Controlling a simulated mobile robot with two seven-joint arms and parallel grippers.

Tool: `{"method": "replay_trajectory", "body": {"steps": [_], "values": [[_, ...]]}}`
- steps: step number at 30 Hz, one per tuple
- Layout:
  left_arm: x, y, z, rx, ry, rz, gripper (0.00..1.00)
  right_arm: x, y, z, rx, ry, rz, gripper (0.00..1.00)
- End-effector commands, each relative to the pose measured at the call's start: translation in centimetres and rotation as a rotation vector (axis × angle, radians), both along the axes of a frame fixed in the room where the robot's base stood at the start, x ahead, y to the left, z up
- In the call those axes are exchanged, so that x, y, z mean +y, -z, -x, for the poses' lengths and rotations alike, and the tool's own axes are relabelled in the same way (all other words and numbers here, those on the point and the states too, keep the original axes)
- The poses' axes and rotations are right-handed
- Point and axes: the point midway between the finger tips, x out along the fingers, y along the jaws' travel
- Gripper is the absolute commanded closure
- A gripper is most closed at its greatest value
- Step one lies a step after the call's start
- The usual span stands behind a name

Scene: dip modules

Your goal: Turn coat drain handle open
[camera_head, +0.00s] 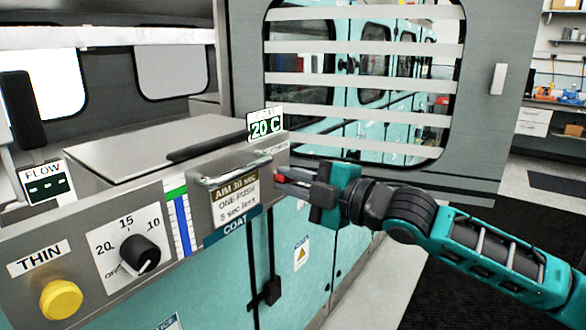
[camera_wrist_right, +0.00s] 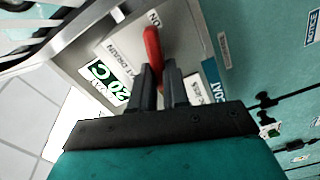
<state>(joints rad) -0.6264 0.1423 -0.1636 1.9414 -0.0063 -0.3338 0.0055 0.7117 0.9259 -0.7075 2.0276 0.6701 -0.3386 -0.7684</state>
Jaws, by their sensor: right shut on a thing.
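The coat drain handle is a red lever (camera_wrist_right: 152,45) on the grey panel in the right wrist view, near lettering that reads "AT DRAIN" and "ON". My right gripper (camera_wrist_right: 160,80) is shut on it, with a dark finger on each side; the red upper end sticks out past the fingertips. In the head view my right gripper (camera_head: 292,182) reaches from the right to the right end of the coat unit's front panel, where only a little red of the handle (camera_head: 279,176) shows. The handle's pivot is hidden there. My left gripper is not in view.
The panel also carries a metal pull handle (camera_head: 235,168), a black dial (camera_head: 140,254), a yellow button (camera_head: 62,300) and a green "20 C" display (camera_head: 265,127). Teal cabinet doors (camera_head: 305,225) lie below. A slatted window (camera_head: 365,75) stands behind.

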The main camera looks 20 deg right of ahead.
Motion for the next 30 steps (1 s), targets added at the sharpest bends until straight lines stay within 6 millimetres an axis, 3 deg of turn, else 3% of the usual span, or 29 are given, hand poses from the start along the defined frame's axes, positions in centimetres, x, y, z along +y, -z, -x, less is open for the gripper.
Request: {"method": "replay_trajectory", "body": {"steps": [12,30], "values": [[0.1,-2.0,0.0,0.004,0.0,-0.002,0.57,0.1,0.4,0.0,-0.159,-0.001,0.207,1.0],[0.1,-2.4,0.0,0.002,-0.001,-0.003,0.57,0.1,0.6,0.1,-0.206,0.0,0.264,1.0]]}}
